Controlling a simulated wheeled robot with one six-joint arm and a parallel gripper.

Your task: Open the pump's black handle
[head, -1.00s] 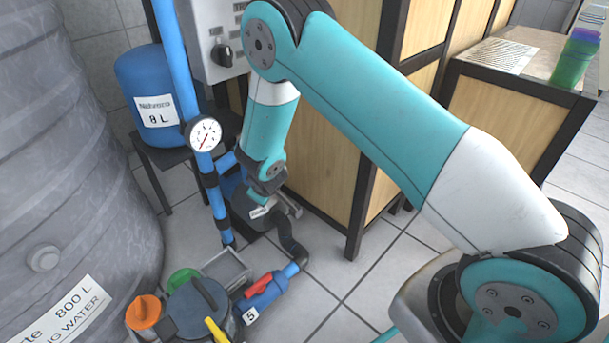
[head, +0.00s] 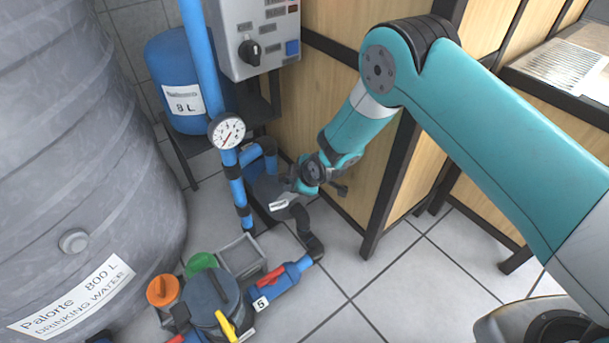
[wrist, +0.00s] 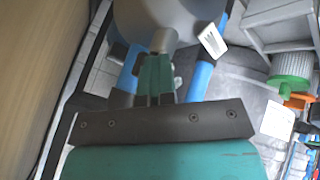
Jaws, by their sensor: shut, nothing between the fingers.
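The pump (head: 268,190) is a dark grey rounded body with a white tag, low beside the blue pipe in the head view. In the wrist view its grey rounded body (wrist: 170,14) fills the top middle, with a short grey stub (wrist: 163,40) pointing towards my gripper. My gripper (wrist: 158,68) is shut and empty, its fingertips close to that stub; I cannot tell whether they touch. In the head view my gripper (head: 288,184) is beside the pump's upper right, partly merged with it. I cannot clearly pick out the black handle.
A control box with a black knob (head: 250,53) hangs above. A blue pipe with a gauge (head: 227,131) stands left of the pump. A wooden cabinet (head: 330,110) is close on the right. A blue valve with a red lever (head: 272,277) lies in front. Floor at front right is clear.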

